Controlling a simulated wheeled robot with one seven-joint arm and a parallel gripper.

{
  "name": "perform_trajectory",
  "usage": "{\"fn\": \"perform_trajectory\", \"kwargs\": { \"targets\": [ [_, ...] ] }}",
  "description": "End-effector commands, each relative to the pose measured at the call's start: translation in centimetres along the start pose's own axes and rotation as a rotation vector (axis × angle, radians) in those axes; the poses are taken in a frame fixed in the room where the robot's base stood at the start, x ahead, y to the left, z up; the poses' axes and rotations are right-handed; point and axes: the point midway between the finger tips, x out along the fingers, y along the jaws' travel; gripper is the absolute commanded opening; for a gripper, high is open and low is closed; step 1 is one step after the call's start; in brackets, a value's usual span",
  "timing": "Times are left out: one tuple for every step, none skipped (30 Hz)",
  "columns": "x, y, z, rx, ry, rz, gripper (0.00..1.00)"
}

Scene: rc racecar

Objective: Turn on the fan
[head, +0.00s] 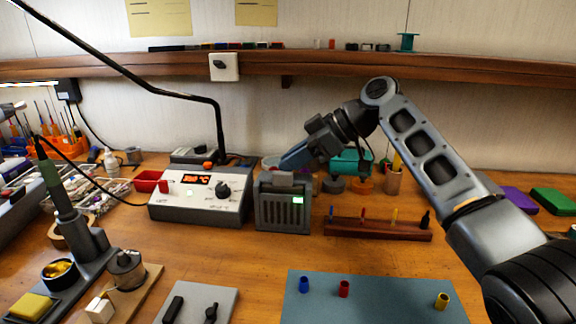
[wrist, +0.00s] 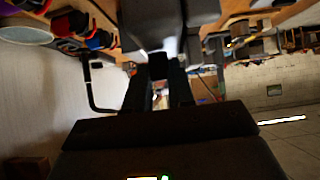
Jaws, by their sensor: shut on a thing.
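The fan (head: 283,213) is a dark grey box with a slatted front, standing upright on the bench near the middle. A small green light (head: 298,200) glows at its upper right front. A lighter grey block shows at its top (head: 282,179). My gripper (head: 285,164) reaches in from the right at the fan's top rear, pointing down to the left. In the wrist view its dark fingers (wrist: 162,95) are close together against the fan's dark top edge (wrist: 160,125), with the green light at the bottom. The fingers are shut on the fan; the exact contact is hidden.
A white control unit with a red display (head: 200,195) stands just left of the fan. A wooden rack (head: 378,229) with small coloured tools stands to its right. A blue-grey mat (head: 370,300) with small cylinders lies in front. Bare bench lies directly before the fan.

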Motion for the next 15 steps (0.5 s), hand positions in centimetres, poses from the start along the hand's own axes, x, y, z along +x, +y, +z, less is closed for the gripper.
{"fn": "perform_trajectory", "kwargs": {
  "targets": [
    [0.32, -0.03, 0.65, 0.002, 0.043, 0.000, 0.00],
    [0.27, -0.02, 0.72, 0.002, 0.067, 0.000, 0.00],
    [0.19, 0.00, 0.85, 0.001, 0.096, 0.001, 0.00],
    [0.15, 0.00, 0.94, 0.001, 0.117, 0.001, 0.00],
    [0.12, -0.01, 1.01, 0.001, 0.138, 0.000, 0.00],
    [0.04, 0.00, 1.08, 0.001, 0.164, 0.000, 0.00],
    [0.02, 0.00, 1.12, 0.000, 0.181, 0.000, 0.00],
    [-0.03, 0.01, 1.15, 0.000, 0.198, 0.001, 0.00],
    [-0.06, -0.01, 1.19, -0.001, 0.219, 0.000, 0.00],
    [-0.11, 0.00, 1.22, -0.001, 0.234, 0.000, 0.00],
    [-0.14, 0.00, 1.26, -0.001, 0.247, 0.000, 0.00],
    [-0.18, 0.00, 1.31, -0.001, 0.262, 0.000, 0.00],
    [-0.23, 0.01, 1.34, 0.000, 0.273, 0.001, 0.00],
    [-0.27, 0.01, 1.36, 0.000, 0.283, 0.001, 0.00],
    [-0.30, 0.01, 1.37, 0.000, 0.294, 0.000, 0.00]
  ]
}}
